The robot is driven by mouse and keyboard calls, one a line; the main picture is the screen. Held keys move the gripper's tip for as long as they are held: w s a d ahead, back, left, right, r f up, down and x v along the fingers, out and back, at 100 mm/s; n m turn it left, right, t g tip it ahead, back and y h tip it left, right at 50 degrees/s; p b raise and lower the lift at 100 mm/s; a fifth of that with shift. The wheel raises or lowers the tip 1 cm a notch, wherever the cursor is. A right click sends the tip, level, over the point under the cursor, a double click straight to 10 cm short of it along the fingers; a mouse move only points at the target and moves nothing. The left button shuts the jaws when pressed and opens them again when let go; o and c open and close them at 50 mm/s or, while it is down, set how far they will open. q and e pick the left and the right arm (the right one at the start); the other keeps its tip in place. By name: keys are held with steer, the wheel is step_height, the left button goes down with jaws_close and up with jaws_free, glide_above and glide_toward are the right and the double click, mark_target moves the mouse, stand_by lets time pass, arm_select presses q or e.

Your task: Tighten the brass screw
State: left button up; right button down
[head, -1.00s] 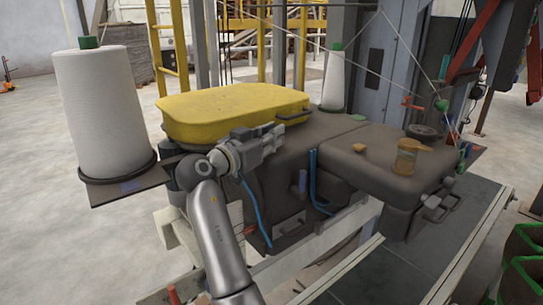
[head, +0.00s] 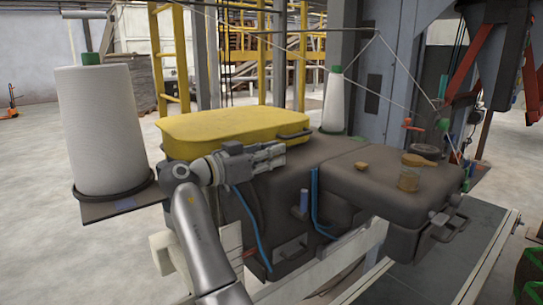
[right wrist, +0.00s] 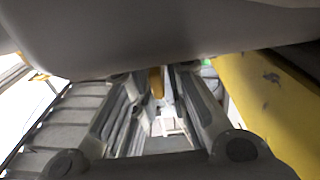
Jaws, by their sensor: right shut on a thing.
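My right gripper (head: 281,155) is in front of the yellow cover (head: 230,129), just below its dark handle, with its fingers pointing right. In the right wrist view, the two grey fingers (right wrist: 156,80) reach forward, with a small amber piece (right wrist: 157,84) showing between their tips. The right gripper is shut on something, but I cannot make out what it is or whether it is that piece. I cannot clearly pick out the brass screw in either view. A small tan piece (head: 361,167) lies on the dark machine top (head: 345,183). My left gripper is not in view.
A large white spool (head: 95,130) stands left, a smaller one (head: 334,104) behind. Strings cross above. A blue hose (head: 315,205) runs down the machine front.

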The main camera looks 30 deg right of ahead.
steer(key=c, duration=1.6)
jaws_free()
steer(key=a, duration=1.2)
steer(key=shift+s, duration=0.35)
